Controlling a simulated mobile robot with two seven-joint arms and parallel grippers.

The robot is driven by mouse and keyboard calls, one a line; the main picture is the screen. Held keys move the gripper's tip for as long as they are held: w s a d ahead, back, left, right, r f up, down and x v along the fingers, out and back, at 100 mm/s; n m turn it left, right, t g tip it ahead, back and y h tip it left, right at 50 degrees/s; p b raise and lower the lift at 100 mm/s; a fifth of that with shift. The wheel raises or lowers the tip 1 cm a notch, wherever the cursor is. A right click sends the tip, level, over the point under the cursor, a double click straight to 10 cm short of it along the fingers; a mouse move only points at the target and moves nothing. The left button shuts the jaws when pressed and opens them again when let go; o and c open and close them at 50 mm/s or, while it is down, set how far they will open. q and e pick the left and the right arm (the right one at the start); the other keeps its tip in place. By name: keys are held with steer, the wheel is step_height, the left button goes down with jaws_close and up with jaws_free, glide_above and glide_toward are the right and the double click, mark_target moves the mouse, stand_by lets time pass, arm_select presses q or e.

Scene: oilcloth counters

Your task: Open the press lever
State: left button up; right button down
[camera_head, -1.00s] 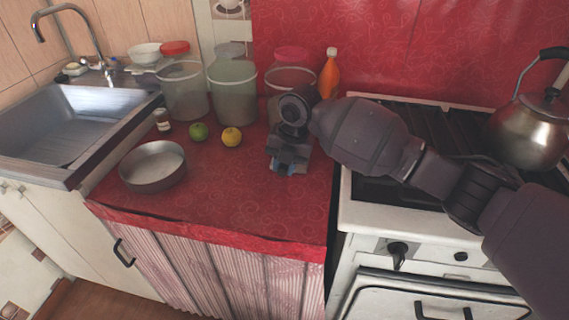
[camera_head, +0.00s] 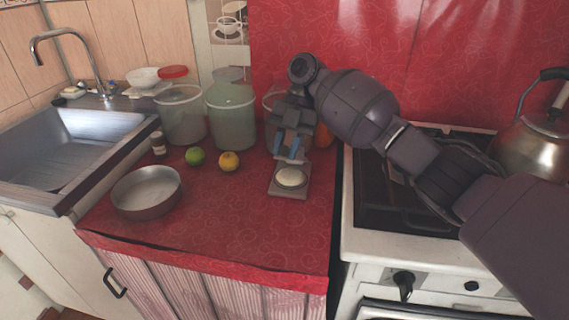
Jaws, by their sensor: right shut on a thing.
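The press (camera_head: 288,190) stands on the red oilcloth counter near the stove. Its flat grey base faces me, with a pale round disc on it uncovered. My right gripper (camera_head: 287,148) is just above and behind the disc, pointing down with its blue fingertips. It is shut on a part of the press, apparently the lever, which the fingers and wrist mostly hide. My left gripper is not in view.
A metal pan (camera_head: 147,208), a green lime (camera_head: 195,156) and a yellow lemon (camera_head: 229,161) lie left of the press. Tall canisters (camera_head: 231,117) stand behind. The stove (camera_head: 385,232) with a kettle (camera_head: 540,140) is right. The front counter is clear.

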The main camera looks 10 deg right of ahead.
steer(key=shift+w+d+r+g, duration=0.15)
steer(key=shift+w+r+g, duration=0.35)
steer(key=shift+r, duration=0.05)
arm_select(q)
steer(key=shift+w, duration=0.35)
arm_select(e)
steer(key=shift+r, duration=0.1)
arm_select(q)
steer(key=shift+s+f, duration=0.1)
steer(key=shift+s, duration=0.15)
